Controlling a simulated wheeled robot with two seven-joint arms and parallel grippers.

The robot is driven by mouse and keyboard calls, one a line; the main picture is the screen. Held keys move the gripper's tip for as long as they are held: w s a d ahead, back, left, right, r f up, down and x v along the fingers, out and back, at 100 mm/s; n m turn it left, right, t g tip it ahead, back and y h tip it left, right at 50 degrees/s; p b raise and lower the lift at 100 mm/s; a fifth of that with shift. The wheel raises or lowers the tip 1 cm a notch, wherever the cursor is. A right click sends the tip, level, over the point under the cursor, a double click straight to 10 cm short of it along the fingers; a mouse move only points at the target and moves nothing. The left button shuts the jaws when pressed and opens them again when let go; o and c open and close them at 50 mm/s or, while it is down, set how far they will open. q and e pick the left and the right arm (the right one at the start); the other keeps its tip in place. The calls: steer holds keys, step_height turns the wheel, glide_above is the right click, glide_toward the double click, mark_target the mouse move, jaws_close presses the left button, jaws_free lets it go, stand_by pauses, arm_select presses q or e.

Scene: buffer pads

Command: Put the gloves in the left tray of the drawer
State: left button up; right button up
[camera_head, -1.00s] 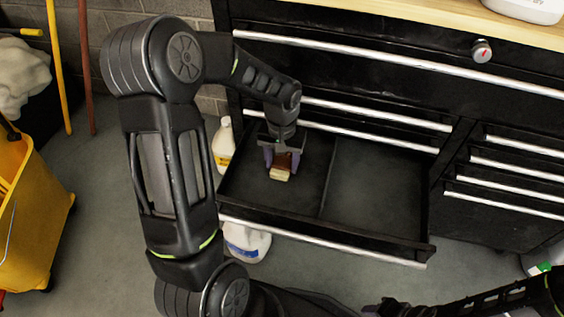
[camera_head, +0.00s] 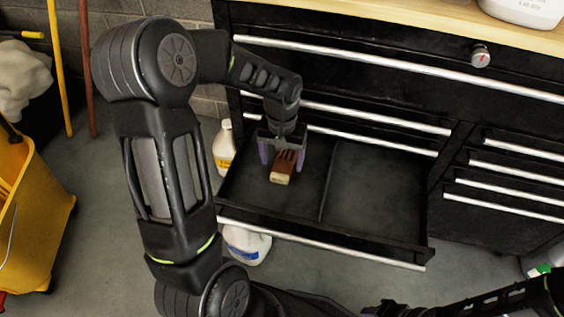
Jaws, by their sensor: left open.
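The gloves (camera_head: 284,166), a small brown and cream bundle, are in the left tray (camera_head: 244,186) of the open black drawer. My left gripper (camera_head: 282,158) is over this tray, with its purple-grey fingers spread on either side of the gloves. Gaps show between the fingers and the gloves. The gripper hides the top of the gloves, and I cannot tell whether they rest fully on the tray floor. A divider separates the left tray from the empty right tray (camera_head: 375,195). My right arm shows at the bottom right, and its gripper (camera_head: 382,309) is too dark and cut off to read.
The black cabinet (camera_head: 400,95) has other closed drawers with silver handles above and to the right. A cream bottle (camera_head: 224,148) and a white jug (camera_head: 246,243) stand on the floor near the drawer. A yellow mop bucket (camera_head: 35,220) is at the left.

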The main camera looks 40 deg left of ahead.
mark_target(282, 169)
arm_select(q)
step_height(282, 169, up, 9)
steer(key=p, duration=0.2)
steer(key=shift+r, duration=0.2)
steer(key=shift+c, duration=0.5)
stand_by(0.9)
